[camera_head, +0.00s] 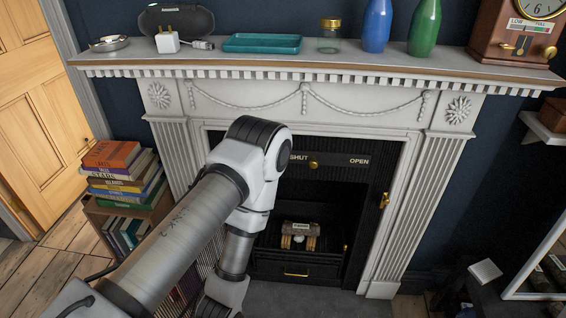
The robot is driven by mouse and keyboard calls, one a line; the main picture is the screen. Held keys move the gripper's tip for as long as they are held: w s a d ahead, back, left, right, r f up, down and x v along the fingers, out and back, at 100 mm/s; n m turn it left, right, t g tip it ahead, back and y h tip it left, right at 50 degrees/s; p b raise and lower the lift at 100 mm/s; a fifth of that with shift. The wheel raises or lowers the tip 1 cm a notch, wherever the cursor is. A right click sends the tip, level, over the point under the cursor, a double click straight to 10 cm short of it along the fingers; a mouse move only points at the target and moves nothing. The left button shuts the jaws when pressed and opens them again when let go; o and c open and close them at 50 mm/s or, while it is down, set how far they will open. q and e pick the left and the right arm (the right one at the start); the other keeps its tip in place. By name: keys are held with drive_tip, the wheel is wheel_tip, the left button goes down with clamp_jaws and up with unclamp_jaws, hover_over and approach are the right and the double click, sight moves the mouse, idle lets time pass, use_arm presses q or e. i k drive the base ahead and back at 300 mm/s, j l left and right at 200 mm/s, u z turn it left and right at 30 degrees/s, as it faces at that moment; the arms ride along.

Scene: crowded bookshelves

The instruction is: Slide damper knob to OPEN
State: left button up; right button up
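The damper knob (314,163) is a small round brass knob on the dark panel (340,167) at the top of the fireplace opening. The word SHUT is to its left, partly close to my arm, and OPEN is to its right. The knob sits between the two words, nearer SHUT. My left arm comes in from the lower left, with its elbow just left of SHUT, and bends down in front of the fireplace. Its wrist end runs to the bottom edge, and I see no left fingertips. My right arm and gripper are not in view.
The white mantel (330,69) carries a teal tray (262,43), a glass jar (329,36), blue and green bottles (424,27) and a clock. A brass latch (385,200) is on the right of the opening. Stacked books (124,177) stand at left.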

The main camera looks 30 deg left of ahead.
sight(313, 164)
drive_tip(key=u, duration=0.7)
